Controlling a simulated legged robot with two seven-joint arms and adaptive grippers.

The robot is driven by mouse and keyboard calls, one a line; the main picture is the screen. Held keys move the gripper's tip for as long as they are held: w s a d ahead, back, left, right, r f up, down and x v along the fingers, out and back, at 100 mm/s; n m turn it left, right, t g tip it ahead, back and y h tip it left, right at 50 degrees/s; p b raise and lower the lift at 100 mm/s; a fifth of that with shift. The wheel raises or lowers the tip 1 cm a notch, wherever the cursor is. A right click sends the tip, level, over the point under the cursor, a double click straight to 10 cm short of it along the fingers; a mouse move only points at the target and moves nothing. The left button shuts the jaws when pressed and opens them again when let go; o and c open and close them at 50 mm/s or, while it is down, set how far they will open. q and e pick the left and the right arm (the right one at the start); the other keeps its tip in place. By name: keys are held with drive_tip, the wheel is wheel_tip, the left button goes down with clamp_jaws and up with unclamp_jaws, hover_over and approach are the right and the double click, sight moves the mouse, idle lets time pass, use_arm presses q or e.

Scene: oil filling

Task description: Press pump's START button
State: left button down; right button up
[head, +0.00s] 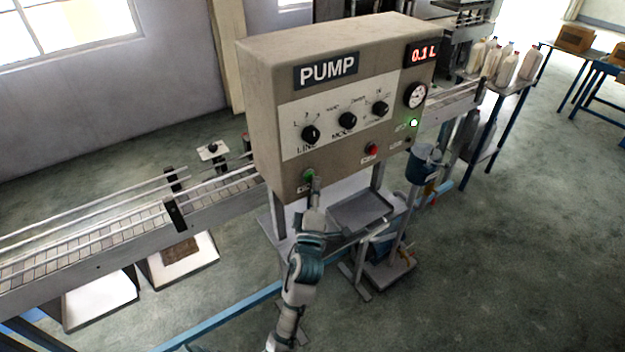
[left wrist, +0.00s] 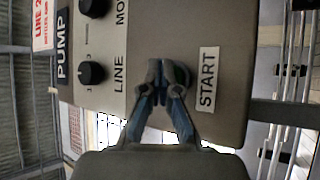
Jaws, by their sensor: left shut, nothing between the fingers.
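The pump box (head: 262,110) is a beige cabinet with a PUMP sign, black knobs, a gauge and a red display reading 0.1 L. The green START button (head: 308,175) is low on the left of its front face. My left gripper (head: 315,184) is shut and empty, with its tips at or right beside the button. In the left wrist view the closed fingers (left wrist: 163,80) point at the panel next to the START label (left wrist: 207,80) and hide the button. Whether the tips touch it I cannot tell. My right gripper is not in view.
A red button (head: 371,149) sits to the right on the same panel, with a lit green lamp (head: 414,122) above it. A conveyor (head: 215,190) runs behind the pump. A metal tray (head: 360,210) and a blue container (head: 422,165) are below and to the right.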

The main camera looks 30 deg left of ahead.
use_arm(q)
drive_tip(key=shift+d, duration=0.1)
idle(0.3)
drive_tip(key=shift+s+d+b, duration=0.3)
drive_tip(key=shift+s+d, duration=0.1)
drive_tip(key=shift+d, duration=0.35)
drive_tip(key=d, duration=0.1)
drive_tip(key=s+d+b, duration=0.1)
drive_tip(key=d, duration=0.1)
drive_tip(key=s+d+b, duration=0.1)
drive_tip(key=shift+d, duration=0.35)
drive_tip(key=shift+a, duration=0.1)
idle(0.4)
drive_tip(key=shift+w, duration=0.1)
